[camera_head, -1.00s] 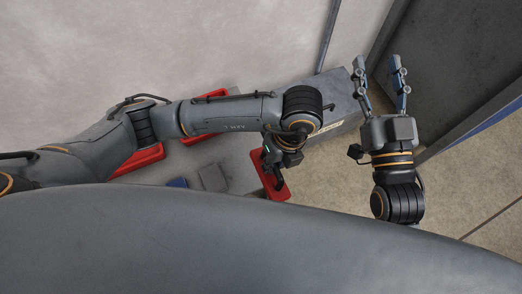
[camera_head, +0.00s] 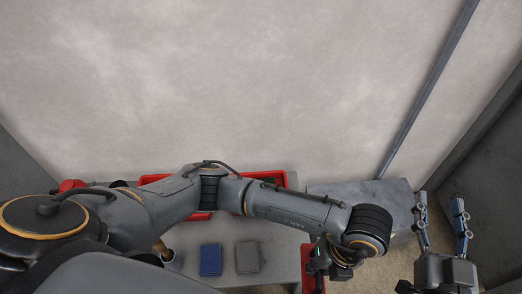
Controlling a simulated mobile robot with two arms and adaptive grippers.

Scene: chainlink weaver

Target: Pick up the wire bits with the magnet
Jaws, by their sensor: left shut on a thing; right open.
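My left arm reaches in from the left across the grey bench (camera_head: 280,232). My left gripper (camera_head: 320,262) points down over a red tray (camera_head: 308,255) at the bench's right end. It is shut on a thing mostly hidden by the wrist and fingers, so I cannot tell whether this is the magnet. A small green light shows near its fingers. No wire bits can be made out; the tray's inside is mostly covered. My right gripper (camera_head: 439,208) is open and empty at the right, fingers pointing up in the picture, apart from the bench.
A blue pad (camera_head: 210,260) and a grey pad (camera_head: 247,257) lie on the bench. A long red tray (camera_head: 262,177) stands at the back, partly behind my arm. A cup-like holder (camera_head: 172,262) is at the left. A grey box (camera_head: 375,193) stands beyond the bench's right end.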

